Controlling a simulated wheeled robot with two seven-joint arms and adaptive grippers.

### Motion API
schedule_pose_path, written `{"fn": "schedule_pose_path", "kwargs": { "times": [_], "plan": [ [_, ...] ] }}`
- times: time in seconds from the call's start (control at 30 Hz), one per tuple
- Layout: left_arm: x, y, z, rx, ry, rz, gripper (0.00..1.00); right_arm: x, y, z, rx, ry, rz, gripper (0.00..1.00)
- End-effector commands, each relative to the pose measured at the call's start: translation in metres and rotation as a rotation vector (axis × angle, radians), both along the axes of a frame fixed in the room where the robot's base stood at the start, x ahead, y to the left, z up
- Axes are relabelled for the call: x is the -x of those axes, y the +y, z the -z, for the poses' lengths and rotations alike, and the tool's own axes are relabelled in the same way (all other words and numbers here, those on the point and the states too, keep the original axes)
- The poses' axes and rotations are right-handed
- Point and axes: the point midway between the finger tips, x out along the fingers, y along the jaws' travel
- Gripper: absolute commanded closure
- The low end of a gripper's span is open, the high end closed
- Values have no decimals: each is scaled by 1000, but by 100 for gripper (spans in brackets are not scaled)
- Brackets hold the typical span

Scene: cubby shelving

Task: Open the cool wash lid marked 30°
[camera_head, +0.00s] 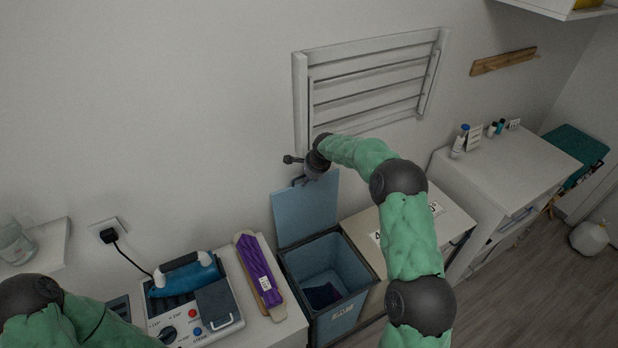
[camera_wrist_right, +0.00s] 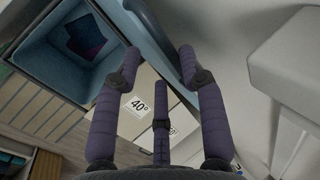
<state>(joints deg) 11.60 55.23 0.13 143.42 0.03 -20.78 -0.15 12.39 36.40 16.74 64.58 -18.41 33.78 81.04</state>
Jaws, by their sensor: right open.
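The blue bin (camera_head: 342,318) stands by the wall, and a small tag on its front is too small to read with certainty. Its blue lid (camera_head: 306,212) is raised nearly upright at the wall side, so the bin is open and shows dark cloth (camera_head: 322,294) inside. My right gripper (camera_head: 303,172) is at the lid's top edge. In the right wrist view its fingers (camera_wrist_right: 158,62) are apart, with the lid (camera_wrist_right: 211,110) just behind them; contact is unclear. My left arm shows at the lower left, but its gripper is out of view.
A closed beige lid (camera_wrist_right: 118,88) marked 40° adjoins the blue bin on the right. An iron station (camera_head: 195,300) and a purple folded board (camera_head: 258,268) stand to its left. A drying rack (camera_head: 372,80) hangs above, near my right arm.

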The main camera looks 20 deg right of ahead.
Motion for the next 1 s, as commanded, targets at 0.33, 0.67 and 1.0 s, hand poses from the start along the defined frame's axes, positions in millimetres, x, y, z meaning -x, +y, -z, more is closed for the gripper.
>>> {"fn": "schedule_pose_path", "kwargs": {
  "times": [0.33,0.67,1.0],
  "plan": [
    [0,0,0,0,0,0,60,29,-2,-62,1,-6,1,59],
    [0,0,0,0,0,0,60,45,-3,-95,2,-7,0,59],
    [0,0,0,0,0,0,60,46,-3,-97,2,-6,0,59]
  ]
}}
